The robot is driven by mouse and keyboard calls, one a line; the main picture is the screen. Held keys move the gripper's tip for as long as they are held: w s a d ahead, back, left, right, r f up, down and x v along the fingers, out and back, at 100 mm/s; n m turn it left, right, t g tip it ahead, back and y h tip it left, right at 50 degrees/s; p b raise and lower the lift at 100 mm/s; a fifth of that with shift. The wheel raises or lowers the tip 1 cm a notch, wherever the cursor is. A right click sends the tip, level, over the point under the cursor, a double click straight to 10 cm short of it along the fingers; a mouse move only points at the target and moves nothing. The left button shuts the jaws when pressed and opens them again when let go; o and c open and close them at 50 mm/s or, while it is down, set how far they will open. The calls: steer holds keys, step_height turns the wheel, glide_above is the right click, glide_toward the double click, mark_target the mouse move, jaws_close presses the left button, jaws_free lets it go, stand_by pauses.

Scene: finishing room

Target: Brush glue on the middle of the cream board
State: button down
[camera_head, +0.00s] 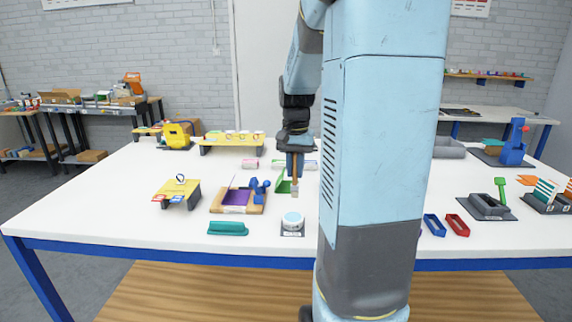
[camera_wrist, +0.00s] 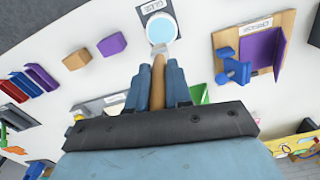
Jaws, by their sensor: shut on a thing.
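My gripper (camera_head: 295,163) is shut on a brush with a wooden handle (camera_wrist: 158,75), which points down. In the head view the brush (camera_head: 295,187) hangs just behind and above the glue pot (camera_head: 292,219). In the wrist view its tip overlaps the near edge of the pot (camera_wrist: 161,28), which has a pale blue top and a label reading GLUE. I cannot tell if they touch. A tan board (camera_head: 257,209) with a purple panel and blue clamp lies left of the pot; it also shows in the wrist view (camera_wrist: 283,27). I cannot identify a cream board for sure.
A teal block (camera_head: 228,228) lies near the front edge. A yellow stand (camera_head: 178,190) is at left, and a green piece (camera_head: 283,182) stands behind my gripper. Blue (camera_head: 434,225) and red (camera_head: 457,225) trays are at right. The front left of the table is clear.

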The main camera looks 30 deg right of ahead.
mark_target(293, 185)
steer(key=shift+w+a+f, duration=0.1)
steer(key=shift+a+f, duration=0.1)
steer(key=shift+f, duration=2.7)
steer(key=shift+f, duration=0.55)
steer(key=shift+r, duration=3.55)
